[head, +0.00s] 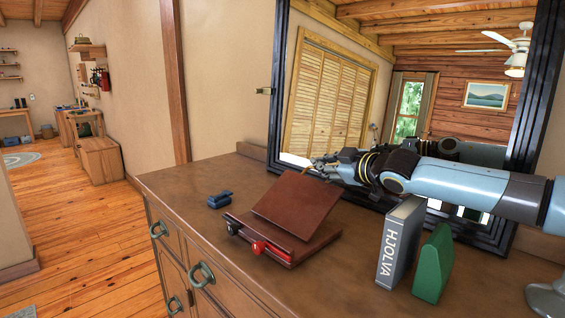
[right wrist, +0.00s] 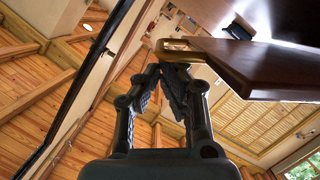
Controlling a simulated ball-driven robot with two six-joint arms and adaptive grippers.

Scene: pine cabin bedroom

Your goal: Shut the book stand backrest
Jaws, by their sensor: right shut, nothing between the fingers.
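The book stand (head: 240,226) is a reddish-brown wooden stand on the dresser top, with a red knob and a dark knob at its front edge. Its backrest (head: 297,205) is raised at a slant above the base. My right gripper (head: 318,166) is shut and empty, just behind the backrest's upper edge. In the right wrist view the shut fingertips (right wrist: 174,68) are close beside the backrest (right wrist: 265,68), near a brass-coloured piece at its edge. I cannot tell if they touch. My left gripper is not in view.
The dresser top (head: 180,185) holds a small blue object (head: 220,199) left of the stand. A grey book (head: 398,243) and a green block-like object (head: 433,264) stand to the right, below my right arm. A black-framed mirror (head: 277,85) rises behind.

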